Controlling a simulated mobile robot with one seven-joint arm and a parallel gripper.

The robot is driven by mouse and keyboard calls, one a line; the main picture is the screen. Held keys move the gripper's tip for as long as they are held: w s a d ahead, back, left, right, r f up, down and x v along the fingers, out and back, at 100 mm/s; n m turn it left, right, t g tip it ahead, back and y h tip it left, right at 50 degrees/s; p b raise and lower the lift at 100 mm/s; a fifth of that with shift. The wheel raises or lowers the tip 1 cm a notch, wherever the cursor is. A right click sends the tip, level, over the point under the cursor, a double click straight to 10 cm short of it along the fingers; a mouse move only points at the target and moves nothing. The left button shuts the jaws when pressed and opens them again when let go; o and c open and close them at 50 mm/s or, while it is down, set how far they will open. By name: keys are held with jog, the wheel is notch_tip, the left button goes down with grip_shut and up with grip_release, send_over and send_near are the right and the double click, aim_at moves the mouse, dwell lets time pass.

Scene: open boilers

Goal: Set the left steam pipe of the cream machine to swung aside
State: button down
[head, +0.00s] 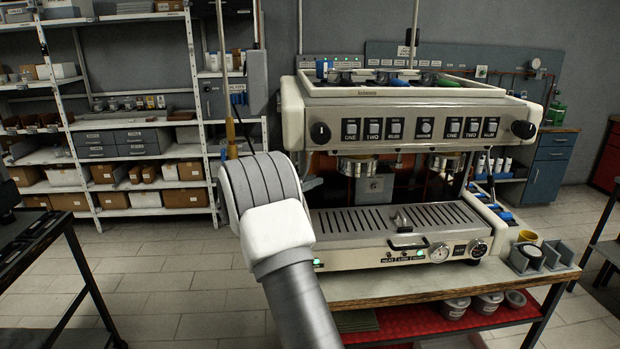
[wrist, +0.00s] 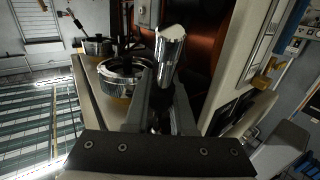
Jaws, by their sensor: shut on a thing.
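The cream machine (head: 410,100) stands on a bench, its front facing me. In the wrist view, a short chrome tube (wrist: 170,45), which looks like the left steam pipe, rises between the fingers of my gripper (wrist: 160,95). My gripper is shut on it. The tube is tilted a little in that view, and its lower part is hidden between the fingers. In the head view my own arm covers the machine's left end, so the left steam pipe and my gripper are hidden there.
Chrome group heads (wrist: 122,70) are close to the left of my fingers, and the machine's pale side panel (wrist: 248,60) is on the right. Shelving (head: 110,130) with boxes stands at the back left. Tiled floor (head: 165,285) is open at left.

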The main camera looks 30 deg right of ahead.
jog(key=shift+r, duration=0.1)
jog(key=c, duration=0.8)
grip_release()
jog(key=shift+d, duration=0.1)
jog(key=shift+o, duration=0.2)
jog(key=s+a+b, duration=0.2)
jog(key=a, duration=1.5)
jog(key=shift+s+a, duration=0.15)
jog(key=shift+s, duration=0.05)
